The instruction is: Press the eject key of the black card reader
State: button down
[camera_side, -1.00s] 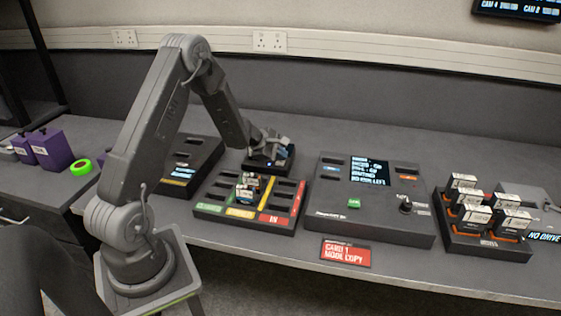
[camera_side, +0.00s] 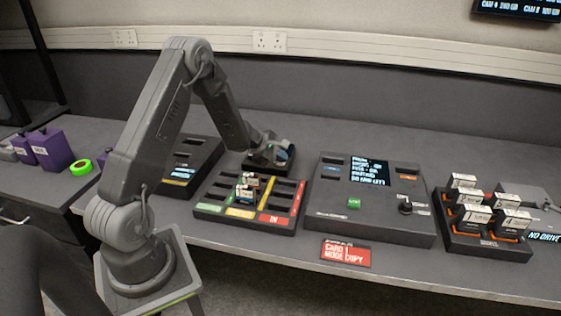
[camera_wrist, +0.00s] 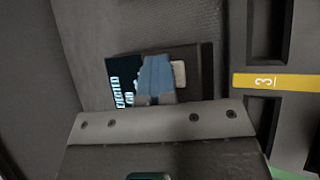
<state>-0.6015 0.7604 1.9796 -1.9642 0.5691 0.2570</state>
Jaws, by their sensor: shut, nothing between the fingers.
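The black card reader (camera_wrist: 197,57) stands at the back of the desk, behind the slotted tray; it also shows in the side view (camera_side: 288,163), mostly covered by my gripper. In the wrist view its lit screen (camera_wrist: 122,83) shows text that seems to read "EJECTED", partly covered. My gripper (camera_wrist: 155,75) has blue fingers, shut and empty, over the reader's face. A pale, small block (camera_wrist: 179,74) shows just right of the fingers; I cannot tell whether it is the eject key or a card. Whether the fingertips touch the reader is hidden.
A slotted tray (camera_side: 210,207) with coloured labels and a few cards stands in front of the reader. A black console (camera_side: 330,200) with a screen and green button is to the right, then a rack (camera_side: 460,243) of cards. Another black unit (camera_side: 205,160) stands left.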

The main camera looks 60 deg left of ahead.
jog(key=shift+s+d+f, duration=0.1)
jog(key=shift+s+f, duration=0.1)
jog(key=shift+w+r, duration=0.1)
jog(key=shift+r, duration=1.2)
jog(key=shift+r, duration=0.1)
jog(key=shift+r, duration=2.4)
